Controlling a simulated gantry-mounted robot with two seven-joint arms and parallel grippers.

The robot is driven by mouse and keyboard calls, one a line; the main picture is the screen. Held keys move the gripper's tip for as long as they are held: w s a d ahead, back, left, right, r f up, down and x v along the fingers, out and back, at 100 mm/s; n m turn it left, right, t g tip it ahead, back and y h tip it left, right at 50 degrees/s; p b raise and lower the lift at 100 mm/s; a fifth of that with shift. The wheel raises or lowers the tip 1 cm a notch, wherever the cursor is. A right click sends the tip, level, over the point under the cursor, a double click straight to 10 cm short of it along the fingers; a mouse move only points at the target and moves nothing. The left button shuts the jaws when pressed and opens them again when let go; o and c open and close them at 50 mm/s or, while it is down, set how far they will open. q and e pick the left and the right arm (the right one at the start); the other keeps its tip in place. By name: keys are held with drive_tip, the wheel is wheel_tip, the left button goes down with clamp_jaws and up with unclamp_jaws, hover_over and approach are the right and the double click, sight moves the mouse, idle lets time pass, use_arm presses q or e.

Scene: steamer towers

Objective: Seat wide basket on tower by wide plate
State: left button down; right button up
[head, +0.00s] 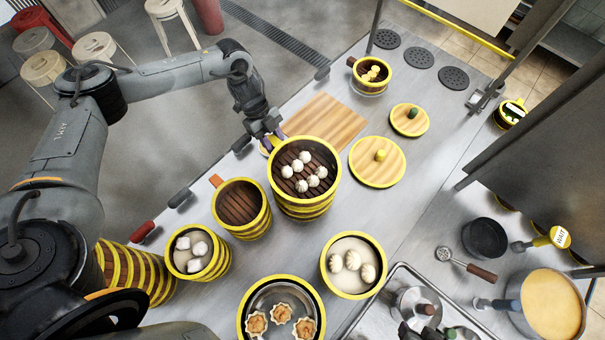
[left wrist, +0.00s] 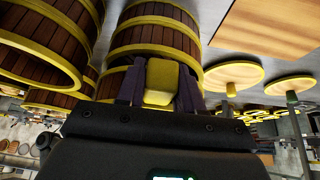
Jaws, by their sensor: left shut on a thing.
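The wide basket (head: 323,157), yellow-rimmed with a dark slatted floor and several white dumplings, sits at the top of a banded stack (head: 306,210). Whether it rests fully on the stack or is slightly above it, I cannot tell. My left gripper (head: 273,139) is at its far-left side, shut on its yellow handle. In the left wrist view the handle (left wrist: 161,82) is between my dark fingers, beside the upside-down banded stack (left wrist: 155,38). A wide plate with tarts (head: 264,296) stands at the bottom.
Left of the stack stand an open empty basket (head: 240,203) and a basket of white buns (head: 197,252). A bun plate (head: 353,265) lies to the lower right. Two round lids (head: 377,173) (head: 409,128) and a wooden board (head: 328,115) lie beyond. A metal tray (head: 396,272) holds utensils.

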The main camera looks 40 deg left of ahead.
use_arm(q)
drive_tip(key=shift+f+b, duration=0.7)
drive_tip(key=shift+f, duration=0.5)
idle(0.6)
drive_tip(key=c, duration=0.6)
unclamp_jaws()
drive_tip(key=shift+c, duration=0.2)
drive_tip(key=shift+w+a+r, duration=0.1)
drive_tip(key=shift+a+r, duration=0.1)
drive_tip(key=shift+r, duration=0.2)
drive_tip(key=v, duration=1)
